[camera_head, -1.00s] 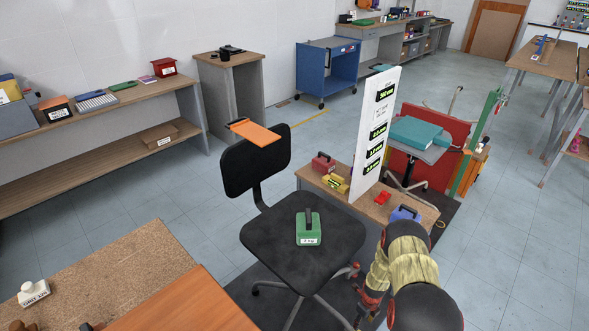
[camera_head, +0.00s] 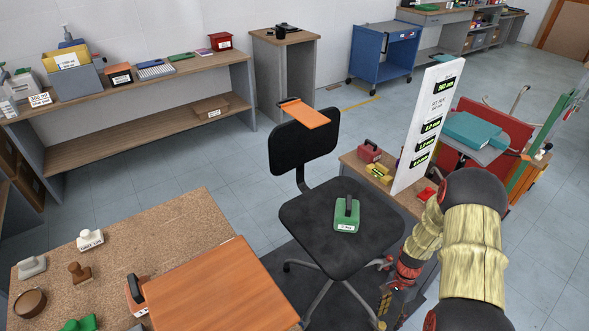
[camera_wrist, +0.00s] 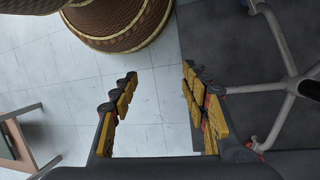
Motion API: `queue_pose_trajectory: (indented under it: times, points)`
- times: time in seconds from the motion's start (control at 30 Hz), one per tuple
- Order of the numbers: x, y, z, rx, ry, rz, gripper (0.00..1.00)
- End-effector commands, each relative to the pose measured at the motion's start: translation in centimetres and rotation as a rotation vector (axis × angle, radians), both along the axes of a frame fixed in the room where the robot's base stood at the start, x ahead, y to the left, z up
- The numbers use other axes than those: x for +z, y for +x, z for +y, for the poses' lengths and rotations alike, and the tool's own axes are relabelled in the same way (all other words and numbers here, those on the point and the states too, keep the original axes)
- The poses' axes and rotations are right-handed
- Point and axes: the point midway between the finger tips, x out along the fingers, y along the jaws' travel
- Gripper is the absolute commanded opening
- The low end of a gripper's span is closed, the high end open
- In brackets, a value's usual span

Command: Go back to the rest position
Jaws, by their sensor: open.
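My gripper (camera_wrist: 158,95) is open and empty in the wrist view, its two yellow-padded fingers apart above pale floor tiles. In the head view my arm comes in at the lower right, beside the black office chair (camera_head: 305,235); the gripper end (camera_head: 385,300) is low beside the chair seat, small and partly hidden. A green weight (camera_head: 346,222) with a black handle stands on the seat. An orange board (camera_head: 303,115) lies on top of the backrest. In the wrist view the chair's legs (camera_wrist: 285,70) show to the right of the fingers, apart from them.
A cork-topped table (camera_head: 180,230) with an orange wooden panel (camera_head: 215,290) is at the lower left. A shelf unit (camera_head: 150,85) lines the wall. Floor between them is clear.

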Motion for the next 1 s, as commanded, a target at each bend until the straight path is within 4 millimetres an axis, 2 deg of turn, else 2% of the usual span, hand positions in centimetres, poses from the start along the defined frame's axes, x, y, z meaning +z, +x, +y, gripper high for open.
queue_pose_trajectory:
  times: [0.03,0.1,0.33,0.5,0.8,1.0]
  points:
    - [2.8,0.4,0.4,0.065,0.012,-0.018,0.46]
    - [6.0,0.5,1.0,0.156,0.031,-0.037,0.46]
    - [16.0,0.3,3.3,0.429,0.073,-0.107,0.46]
    - [22.6,-0.7,5.2,0.601,0.085,-0.16,0.46]
    - [32.8,-3.4,8.7,0.851,0.063,-0.266,0.46]
    - [38.5,-5.7,11.0,0.97,0.021,-0.345,0.46]
